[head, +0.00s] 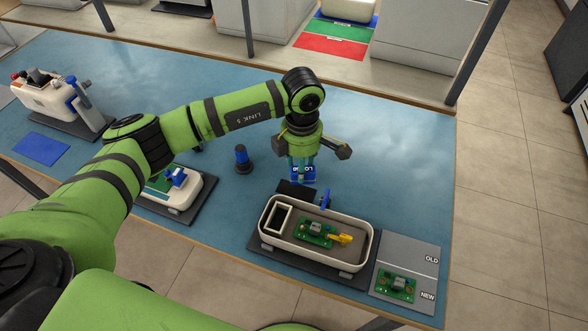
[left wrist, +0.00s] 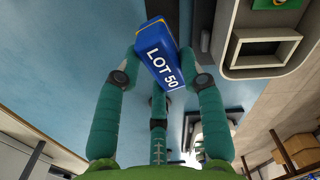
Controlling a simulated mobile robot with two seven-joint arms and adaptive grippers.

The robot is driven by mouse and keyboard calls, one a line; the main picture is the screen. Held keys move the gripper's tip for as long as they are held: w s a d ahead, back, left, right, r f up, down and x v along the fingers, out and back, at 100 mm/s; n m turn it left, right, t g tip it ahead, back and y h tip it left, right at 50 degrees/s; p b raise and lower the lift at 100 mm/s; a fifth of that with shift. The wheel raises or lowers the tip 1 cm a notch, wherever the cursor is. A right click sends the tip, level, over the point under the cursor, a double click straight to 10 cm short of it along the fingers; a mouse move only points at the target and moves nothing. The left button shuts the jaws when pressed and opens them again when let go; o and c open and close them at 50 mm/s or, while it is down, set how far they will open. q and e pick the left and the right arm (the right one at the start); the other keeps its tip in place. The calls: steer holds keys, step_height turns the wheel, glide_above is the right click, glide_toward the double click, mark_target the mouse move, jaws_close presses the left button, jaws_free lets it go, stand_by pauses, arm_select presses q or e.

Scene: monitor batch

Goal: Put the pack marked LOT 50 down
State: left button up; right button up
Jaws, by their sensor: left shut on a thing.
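The pack marked LOT 50 (head: 303,174) is a small blue box with white lettering. My left gripper (head: 308,160) is shut on it, just behind the open cream housing. In the left wrist view the pack (left wrist: 160,55) sits between the green fingers, its LOT 50 face towards the camera. A small dark pad (head: 297,190) shows just below the pack in the head view. I cannot tell whether the pack touches anything beneath it. My right gripper is not in view.
The cream housing (head: 360,262) holds a green board (head: 314,236) and has a raised blue lever (head: 326,199). A grey OLD/NEW plate (head: 408,256) lies to its right. A dark blue-topped post (head: 241,158) stands left of the gripper. The blue table (head: 405,165) is clear on the right.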

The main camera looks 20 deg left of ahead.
mark_target(294, 176)
arm_select(q)
steer(key=shift+a+f, duration=0.4)
steer(key=shift+a, duration=0.3)
step_height(294, 176, down, 3)
steer(key=shift+s+f+p, duration=0.1)
steer(key=shift+p, duration=0.75)
steer(key=shift+f, duration=0.45)
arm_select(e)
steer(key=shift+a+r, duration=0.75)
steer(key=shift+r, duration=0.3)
arm_select(q)
steer(key=shift+f, duration=0.15)
steer(key=o, duration=1.1)
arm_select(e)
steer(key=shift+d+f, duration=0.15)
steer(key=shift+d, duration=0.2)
